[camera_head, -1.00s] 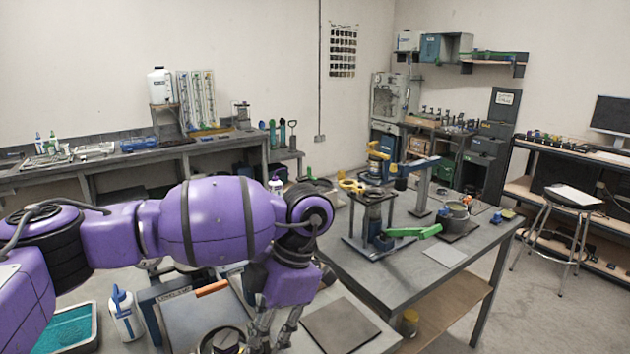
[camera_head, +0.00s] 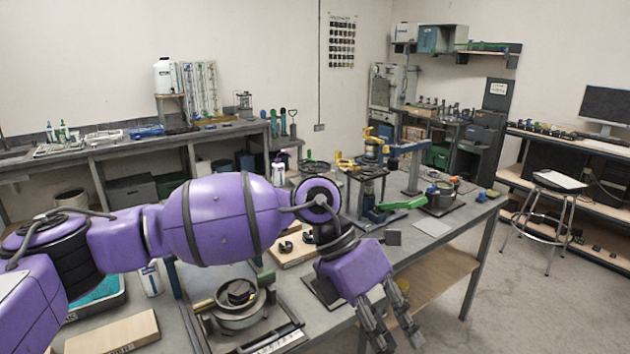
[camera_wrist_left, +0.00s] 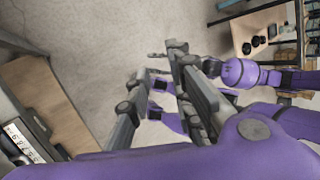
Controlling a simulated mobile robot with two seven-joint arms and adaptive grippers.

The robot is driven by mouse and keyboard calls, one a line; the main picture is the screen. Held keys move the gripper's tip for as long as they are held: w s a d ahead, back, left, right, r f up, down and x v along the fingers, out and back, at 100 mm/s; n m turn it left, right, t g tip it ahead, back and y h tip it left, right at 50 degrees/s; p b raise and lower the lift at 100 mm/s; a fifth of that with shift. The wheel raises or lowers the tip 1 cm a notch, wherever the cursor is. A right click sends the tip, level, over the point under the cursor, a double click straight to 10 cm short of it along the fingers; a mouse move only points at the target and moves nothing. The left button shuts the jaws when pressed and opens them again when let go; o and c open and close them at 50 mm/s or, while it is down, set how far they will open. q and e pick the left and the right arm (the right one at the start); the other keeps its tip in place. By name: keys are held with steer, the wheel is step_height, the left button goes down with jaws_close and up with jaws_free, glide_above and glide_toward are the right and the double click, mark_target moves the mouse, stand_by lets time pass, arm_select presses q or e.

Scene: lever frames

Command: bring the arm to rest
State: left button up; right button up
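My left arm crosses the head view from the left. Its gripper (camera_head: 398,340) hangs pointing down at the bottom centre-right, by the edge of the workbench (camera_head: 452,230). Its two grey fingers are apart with nothing visible between them. The left wrist view shows the same fingers (camera_wrist_left: 160,85) apart, with the floor behind them. My right gripper does not show in the head view, and I cannot make it out among the purple parts in the wrist view. A green lever (camera_head: 405,203) sits on the workbench beyond the left gripper.
A round metal pot (camera_head: 240,308) stands left of the gripper. A stool (camera_head: 558,182) stands at the right.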

arm_select(q)
steer(key=s+d+r+n+h, duration=0.1)
steer(key=d+r+n+h, duration=0.5)
steer(key=d+r+h, duration=0.55)
steer(key=w+a+f+n+t, duration=0.3)
steer(key=w+a+n+t, duration=0.35)
steer(key=n+t, duration=0.35)
steer(key=w+a+f+n+t, duration=0.4)
steer(key=w+a+n+t, duration=0.3)
steer(key=n, duration=0.4)
steer(key=a+f+n+t+y, duration=0.1)
steer(key=a+f+n+y, duration=0.45)
steer(key=f, duration=0.45)
steer(key=a+f+n+t+y, duration=0.2)
steer(key=a+f+n+y, duration=0.4)
steer(key=f, duration=0.4)
steer(key=s+a+f+n+g+y, duration=0.2)
steer(key=s+a+f, duration=0.3)
steer(key=s+f, duration=0.3)
steer(key=s+a+f+n+g+y, duration=0.1)
steer(key=s+a+f+n, duration=0.3)
steer(key=s, duration=0.8)
steer(key=s+a+f+n+g+y, duration=0.2)
steer(key=s+a+f+n+g, duration=0.1)
steer(key=s+a+f, duration=0.5)
steer(key=s+f, duration=0.3)
steer(key=f, duration=0.2)
steer(key=shift+g+y, duration=0.3)
steer(key=shift+g, duration=0.1)
